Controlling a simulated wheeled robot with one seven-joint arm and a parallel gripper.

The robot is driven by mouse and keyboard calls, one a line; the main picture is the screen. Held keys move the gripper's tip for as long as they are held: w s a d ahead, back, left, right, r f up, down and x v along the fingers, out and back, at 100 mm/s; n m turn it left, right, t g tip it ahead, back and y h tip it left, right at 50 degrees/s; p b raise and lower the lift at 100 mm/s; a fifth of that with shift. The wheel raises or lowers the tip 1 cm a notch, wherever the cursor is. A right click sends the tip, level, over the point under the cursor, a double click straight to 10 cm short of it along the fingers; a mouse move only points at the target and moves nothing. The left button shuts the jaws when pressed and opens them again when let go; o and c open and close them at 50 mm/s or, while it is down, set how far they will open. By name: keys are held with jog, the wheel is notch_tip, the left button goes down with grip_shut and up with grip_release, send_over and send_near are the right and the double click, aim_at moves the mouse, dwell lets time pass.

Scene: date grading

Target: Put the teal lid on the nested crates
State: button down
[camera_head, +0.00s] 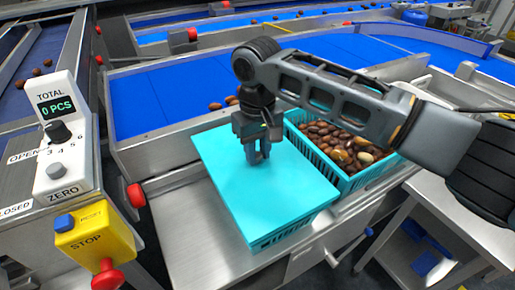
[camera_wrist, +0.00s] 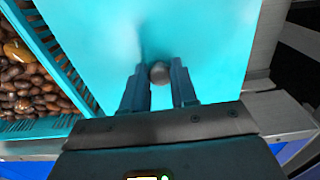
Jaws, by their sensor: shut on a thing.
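The teal lid (camera_head: 262,200) is a flat light-teal panel lying over the teal crates (camera_head: 285,236), whose slatted side shows below its front right edge. I cannot tell whether it is fully seated. My gripper (camera_head: 257,158) points down at the back part of the lid. In the wrist view my gripper (camera_wrist: 158,84) is shut on a small round grey knob (camera_wrist: 159,72) on the lid (camera_wrist: 195,35). The inside of the crates is hidden under the lid.
A teal crate full of brown dates (camera_head: 335,138) stands close to the right of the lid. A blue conveyor (camera_head: 160,100) runs behind. A counter post (camera_head: 62,140) and a yellow stop box (camera_head: 95,240) stand at the left. A white side table (camera_head: 425,200) is at the right.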

jog(key=shift+f, duration=0.1)
jog(key=c, duration=0.8)
grip_release()
jog(key=shift+o, duration=0.3)
jog(key=o, duration=0.3)
jog(key=shift+o, duration=0.2)
jog(key=shift+r+p, duration=3.45)
jog(key=shift+r, duration=0.1)
jog(key=shift+f, duration=0.1)
